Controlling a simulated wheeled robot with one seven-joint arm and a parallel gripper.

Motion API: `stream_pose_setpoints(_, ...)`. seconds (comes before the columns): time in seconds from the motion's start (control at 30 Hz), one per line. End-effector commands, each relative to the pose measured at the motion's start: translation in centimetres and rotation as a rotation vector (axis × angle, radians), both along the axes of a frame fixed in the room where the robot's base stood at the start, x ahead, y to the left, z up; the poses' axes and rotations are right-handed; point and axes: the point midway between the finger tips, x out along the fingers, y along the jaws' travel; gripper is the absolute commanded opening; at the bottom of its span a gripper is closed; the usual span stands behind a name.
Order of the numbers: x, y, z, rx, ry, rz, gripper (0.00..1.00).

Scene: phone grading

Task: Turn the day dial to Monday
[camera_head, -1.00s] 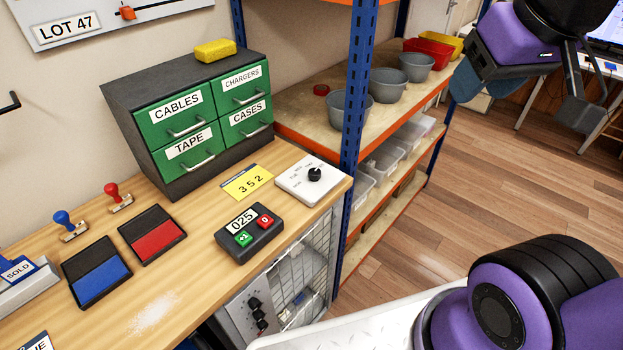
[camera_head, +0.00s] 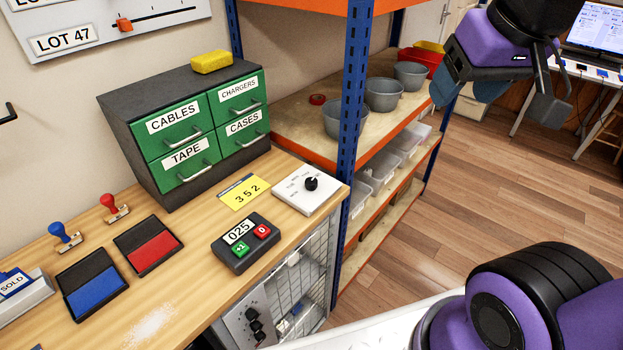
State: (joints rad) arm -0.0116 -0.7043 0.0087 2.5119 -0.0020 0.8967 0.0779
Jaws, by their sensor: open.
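The day dial is a black knob (camera_head: 311,184) on a white plate (camera_head: 293,197) at the right end of the wooden bench. Small day labels ring the knob, but they are too small to read for sure, as is the knob's pointing. My gripper (camera_head: 500,105) is at the upper right, in front of the shelf and floor. It is open and empty, well to the right of the dial and apart from it.
A yellow card (camera_head: 245,192) and a counter box (camera_head: 245,241) lie left of the dial. The green drawer cabinet (camera_head: 190,135) stands behind. A blue shelf post (camera_head: 352,120) rises just right of the dial. Ink pads (camera_head: 148,246) and stamps (camera_head: 113,209) are farther left.

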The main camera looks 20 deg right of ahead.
Motion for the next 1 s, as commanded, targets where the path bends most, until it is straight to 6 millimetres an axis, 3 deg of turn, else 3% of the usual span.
stream_pose_setpoints(0.27,6.7,1.8,-1.8,0.073,0.100,-0.188,0.61)
stream_pose_setpoints(0.47,11.5,3.5,-4.3,0.117,0.169,-0.336,0.61)
stream_pose_setpoints(0.77,18.0,6.8,-9.9,0.168,0.266,-0.560,0.61)
stream_pose_setpoints(1.0,22.2,9.9,-16.0,0.193,0.339,-0.745,0.61)
